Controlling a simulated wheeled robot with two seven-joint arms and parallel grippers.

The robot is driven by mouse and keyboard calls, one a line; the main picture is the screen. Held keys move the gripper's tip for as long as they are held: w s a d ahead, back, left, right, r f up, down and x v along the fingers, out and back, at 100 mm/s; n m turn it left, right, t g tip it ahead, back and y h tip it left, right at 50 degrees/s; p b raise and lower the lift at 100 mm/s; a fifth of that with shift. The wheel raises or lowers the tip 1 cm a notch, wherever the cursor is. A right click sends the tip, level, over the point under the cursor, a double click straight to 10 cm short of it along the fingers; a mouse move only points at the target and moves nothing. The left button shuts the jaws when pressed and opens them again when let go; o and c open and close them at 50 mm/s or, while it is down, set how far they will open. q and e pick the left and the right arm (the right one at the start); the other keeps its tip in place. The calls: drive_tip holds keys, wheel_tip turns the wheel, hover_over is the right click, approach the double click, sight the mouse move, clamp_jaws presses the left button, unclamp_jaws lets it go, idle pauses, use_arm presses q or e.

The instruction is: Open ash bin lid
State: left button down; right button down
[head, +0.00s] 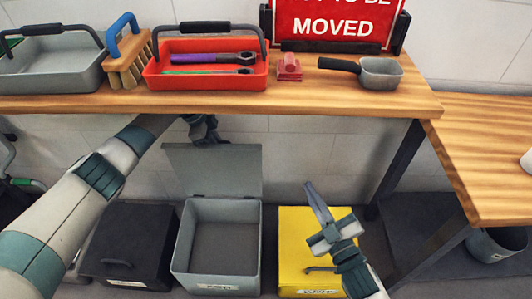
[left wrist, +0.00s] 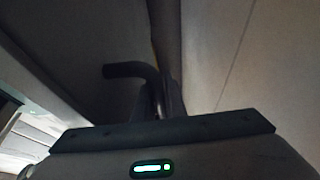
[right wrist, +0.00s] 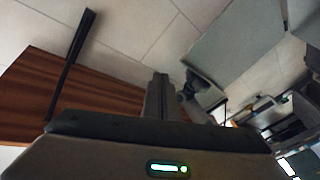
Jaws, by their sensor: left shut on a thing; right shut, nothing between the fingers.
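A grey bin (head: 180,245) stands on the floor under the workbench, its inside showing empty. Its flat grey lid (head: 225,168) stands up at the back, hinged open; the lid also shows in the right wrist view (right wrist: 228,38). My left gripper (head: 208,136) is at the lid's upper edge, under the bench. In the left wrist view its fingers (left wrist: 163,98) are shut on a dark bent handle (left wrist: 128,70). My right gripper (head: 314,192) is shut and empty above the yellow bin; its closed fingers show in the right wrist view (right wrist: 158,95). The bin labels are too small to read.
A black lidded bin (head: 125,240) stands left of the grey bin, a yellow lidded bin (head: 295,240) right of it. A bench leg (head: 398,165) stands at right.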

drive_tip(key=w+a+n+g+y, duration=0.1)
drive_tip(key=w+n+g+y, duration=0.3)
drive_tip(key=n, duration=0.7)
drive_tip(key=w+a+f+n+g+y, duration=0.1)
drive_tip(key=w+n+g+y, duration=0.3)
drive_tip(key=n+g, duration=0.5)
drive_tip(key=shift+w+f+n+y, duration=0.15)
drive_tip(key=shift+f+n+y, duration=0.15)
drive_tip(key=shift+n+y, duration=0.95)
drive_tip(key=shift+a, duration=0.1)
drive_tip(key=w+a, duration=0.6)
drive_tip(key=a, duration=0.3)
drive_tip(key=shift+w+a+r, duration=0.15)
drive_tip(key=shift+w+r, duration=0.1)
drive_tip(key=shift+w, duration=0.1)
